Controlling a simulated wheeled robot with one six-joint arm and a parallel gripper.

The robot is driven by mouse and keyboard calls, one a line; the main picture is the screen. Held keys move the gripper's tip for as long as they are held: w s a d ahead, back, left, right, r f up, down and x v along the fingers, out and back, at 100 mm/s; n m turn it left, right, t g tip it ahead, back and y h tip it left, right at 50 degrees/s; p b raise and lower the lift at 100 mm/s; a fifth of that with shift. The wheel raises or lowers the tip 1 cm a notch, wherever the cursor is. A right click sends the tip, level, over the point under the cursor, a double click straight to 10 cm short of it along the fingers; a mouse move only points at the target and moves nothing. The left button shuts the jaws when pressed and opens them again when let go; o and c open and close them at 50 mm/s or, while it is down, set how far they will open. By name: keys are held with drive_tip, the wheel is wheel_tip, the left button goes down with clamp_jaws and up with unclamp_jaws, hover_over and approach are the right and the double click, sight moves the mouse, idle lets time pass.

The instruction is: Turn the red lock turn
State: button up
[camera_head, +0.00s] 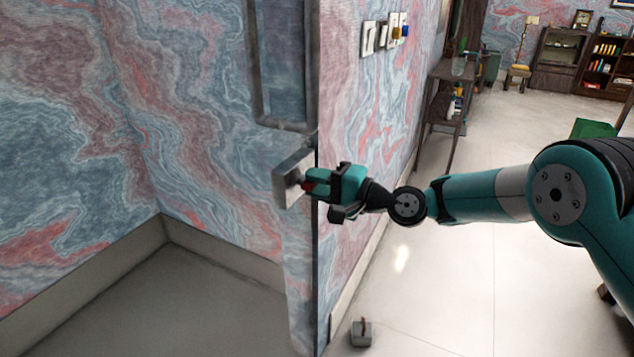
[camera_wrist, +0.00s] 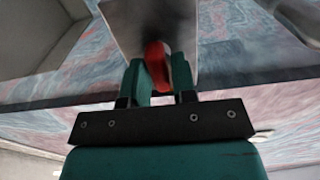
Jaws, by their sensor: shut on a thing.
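The red lock turn (camera_wrist: 157,65) sits on a grey metal lock plate (camera_wrist: 125,25) and shows between my fingers in the wrist view. In the head view, the lock plate (camera_head: 290,178) is on the edge of a door, below a dark metal frame, and only a bit of red (camera_head: 307,185) shows by my fingertips. My gripper (camera_head: 312,183) reaches the plate from the right. In the wrist view, its teal fingers (camera_wrist: 160,75) are shut on the red lock turn, one on each side. The turn's exact angle is hard to tell.
The door edge (camera_head: 316,260) runs down below the lock. A dark side table (camera_head: 448,95) stands along the wall behind, below switches (camera_head: 385,35). The pale floor (camera_head: 470,270) to the right is mostly clear.

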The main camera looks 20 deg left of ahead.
drive_tip(key=o, duration=0.9)
drive_tip(key=shift+d, duration=0.15)
drive_tip(key=d, duration=0.5)
drive_tip(key=s+d+b, duration=0.1)
drive_tip(key=d, duration=1.1)
drive_tip(key=shift+s+d+b, duration=0.1)
drive_tip(key=shift+s+b, duration=0.05)
drive_tip(key=shift+b, duration=0.2)
